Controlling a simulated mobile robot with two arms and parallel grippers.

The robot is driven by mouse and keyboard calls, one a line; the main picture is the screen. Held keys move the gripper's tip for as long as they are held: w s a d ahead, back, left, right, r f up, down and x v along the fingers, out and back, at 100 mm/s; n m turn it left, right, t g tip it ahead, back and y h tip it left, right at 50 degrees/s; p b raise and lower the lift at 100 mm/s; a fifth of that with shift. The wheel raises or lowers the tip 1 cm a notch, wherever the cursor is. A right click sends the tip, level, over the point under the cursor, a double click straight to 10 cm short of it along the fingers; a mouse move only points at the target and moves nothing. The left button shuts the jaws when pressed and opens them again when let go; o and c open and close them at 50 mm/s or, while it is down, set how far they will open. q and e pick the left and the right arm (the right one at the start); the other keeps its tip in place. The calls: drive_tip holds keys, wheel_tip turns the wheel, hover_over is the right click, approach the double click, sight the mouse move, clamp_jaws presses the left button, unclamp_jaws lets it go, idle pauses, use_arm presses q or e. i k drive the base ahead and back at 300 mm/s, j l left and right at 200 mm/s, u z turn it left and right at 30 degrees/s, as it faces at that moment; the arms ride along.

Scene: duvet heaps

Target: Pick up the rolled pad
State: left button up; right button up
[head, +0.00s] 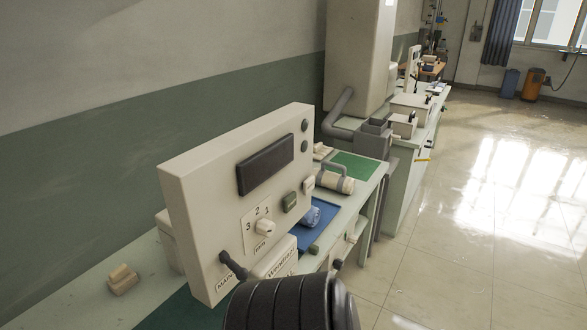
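Two rolled-looking things lie on the bench behind the control panel, and I cannot tell for sure which is the rolled pad. No gripper shows in the head view. A black ribbed shape at the bottom centre may be part of my arm; I cannot tell.
A large cream control panel (215,170) with knobs and a lever stands on the pale bench (65,305). A grey pipe and tall cabinet (360,55) stand behind. Shiny tiled floor (480,230) at right is open.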

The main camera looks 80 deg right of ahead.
sight(343, 185)
drive_tip(key=z, duration=3)
drive_tip(key=i+l+u, duration=0.15)
drive_tip(key=i+l, duration=0.25)
drive_tip(key=i+l+u, duration=0.2)
drive_tip(key=i+l, duration=0.2)
drive_tip(key=i+l+u, duration=0.15)
drive_tip(key=i+l, duration=0.2)
drive_tip(key=l, duration=0.2)
